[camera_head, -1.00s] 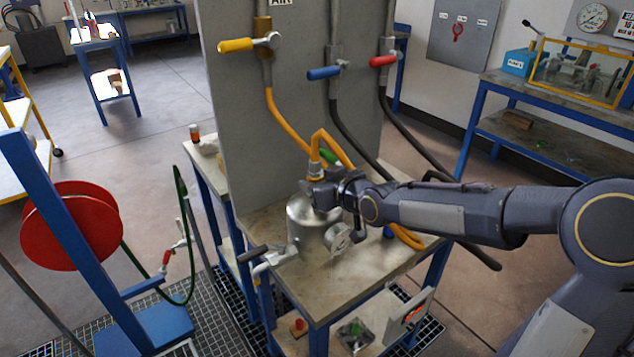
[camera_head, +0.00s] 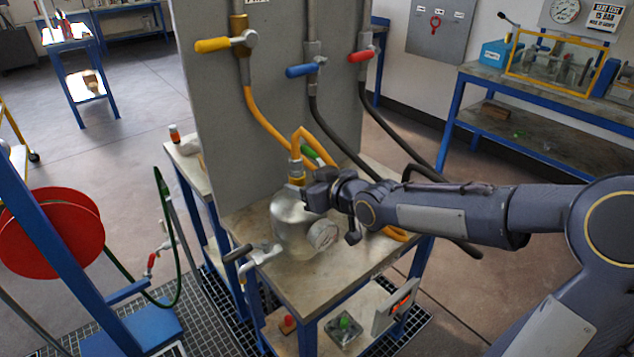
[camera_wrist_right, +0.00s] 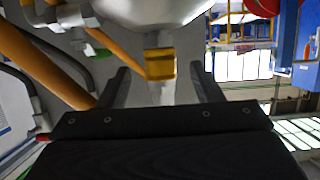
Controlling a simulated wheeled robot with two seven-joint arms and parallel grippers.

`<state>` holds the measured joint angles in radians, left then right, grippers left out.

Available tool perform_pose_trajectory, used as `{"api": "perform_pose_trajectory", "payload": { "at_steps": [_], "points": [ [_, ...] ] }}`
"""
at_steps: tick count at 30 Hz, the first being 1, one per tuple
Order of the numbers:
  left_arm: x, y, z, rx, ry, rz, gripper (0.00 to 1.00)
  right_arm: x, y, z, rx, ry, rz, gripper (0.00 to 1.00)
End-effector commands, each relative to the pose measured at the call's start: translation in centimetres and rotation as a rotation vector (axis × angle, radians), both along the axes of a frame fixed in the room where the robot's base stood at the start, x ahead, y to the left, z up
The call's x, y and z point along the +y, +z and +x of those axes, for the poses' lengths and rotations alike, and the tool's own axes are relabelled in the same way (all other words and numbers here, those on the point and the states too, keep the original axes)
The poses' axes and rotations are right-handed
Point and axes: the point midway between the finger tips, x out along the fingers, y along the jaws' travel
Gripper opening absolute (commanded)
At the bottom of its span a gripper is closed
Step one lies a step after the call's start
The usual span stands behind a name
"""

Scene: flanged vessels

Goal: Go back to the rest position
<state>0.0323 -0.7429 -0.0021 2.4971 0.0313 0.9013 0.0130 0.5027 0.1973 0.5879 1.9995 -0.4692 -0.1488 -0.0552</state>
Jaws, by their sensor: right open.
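A silvery metal vessel (camera_head: 291,226) with a round dial gauge (camera_head: 323,235) stands on the bench top. A brass fitting (camera_head: 296,170) at its top joins the yellow hose (camera_head: 266,125). My right gripper (camera_head: 312,192) is at the vessel's upper right, just below the fitting. In the right wrist view, my right gripper (camera_wrist_right: 163,85) has its fingers spread wide, with the fitting (camera_wrist_right: 160,64) and neck showing between them and gaps on both sides. I cannot tell exact contact with the vessel in the head view. My left gripper is not in view.
A grey upright panel (camera_head: 215,110) with yellow, blue and red valve handles stands behind the vessel. A lever valve (camera_head: 262,256) sticks out at the bench's front left. A red hose reel (camera_head: 50,232) is at left. Open floor lies between the bench and the right table.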

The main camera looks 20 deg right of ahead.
Motion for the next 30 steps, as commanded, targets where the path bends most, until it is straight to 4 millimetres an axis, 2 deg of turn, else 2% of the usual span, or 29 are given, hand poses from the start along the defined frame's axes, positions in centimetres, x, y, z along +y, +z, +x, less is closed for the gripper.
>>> {"api": "perform_pose_trajectory", "payload": {
  "at_steps": [1, 9, 17, 20, 23, 26, 27, 30],
  "points": [
    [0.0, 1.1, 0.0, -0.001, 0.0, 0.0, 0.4, -0.5, 0.7, -0.6, 0.002, -0.005, -0.001, 0.6],
    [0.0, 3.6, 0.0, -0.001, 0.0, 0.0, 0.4, -1.3, 1.8, -3.3, 0.0, -0.002, -0.003, 0.6],
    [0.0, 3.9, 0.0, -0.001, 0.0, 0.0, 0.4, -1.5, 1.5, -4.4, 0.016, -0.007, -0.013, 0.6],
    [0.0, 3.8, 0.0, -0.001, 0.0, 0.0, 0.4, -2.2, 1.0, -6.1, 0.09, -0.057, -0.062, 0.6],
    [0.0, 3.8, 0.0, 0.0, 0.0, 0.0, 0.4, -3.9, 0.3, -10.1, 0.225, -0.157, -0.116, 0.6],
    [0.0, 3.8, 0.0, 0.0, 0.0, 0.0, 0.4, -5.6, -0.4, -15.9, 0.382, -0.267, -0.1, 0.6],
    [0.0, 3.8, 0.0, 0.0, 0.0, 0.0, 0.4, -5.8, -0.7, -18.4, 0.442, -0.298, -0.072, 0.6],
    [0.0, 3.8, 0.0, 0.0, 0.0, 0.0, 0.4, -5.5, -1.6, -24.0, 0.578, -0.328, 0.034, 0.6]
  ]
}}
